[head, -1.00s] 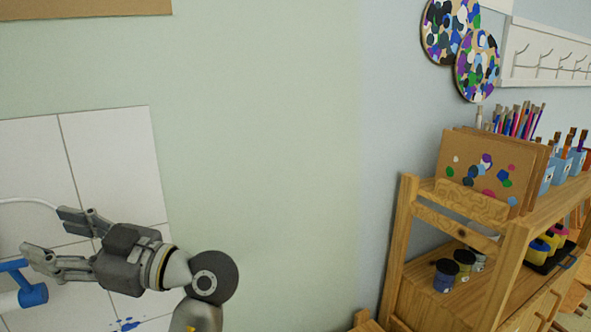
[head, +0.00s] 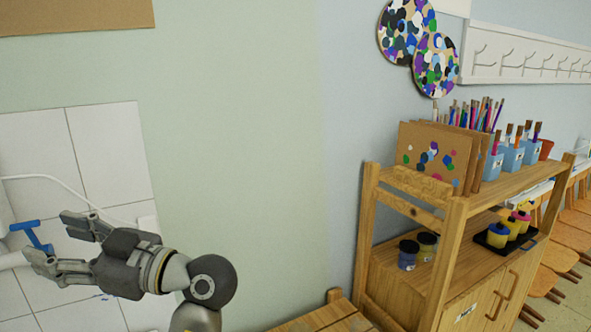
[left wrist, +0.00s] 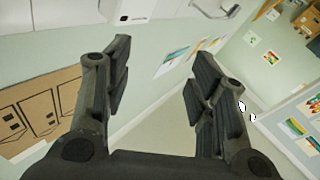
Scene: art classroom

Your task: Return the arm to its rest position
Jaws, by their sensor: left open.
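My left gripper (head: 55,243) is at the lower left in the head view, pointing left with its two fingers apart and nothing between them. It is in front of a white tiled wall panel. In the left wrist view the gripper (left wrist: 160,75) shows both dark fingers spread, with only the wall and pictures beyond them. My right gripper does not show in either view.
A blue tap handle (head: 32,236) and a white hose (head: 85,188) appear behind and beside the left gripper. A wooden shelf unit (head: 455,225) with paint jars and brush cups stands at the right. The wall between is bare.

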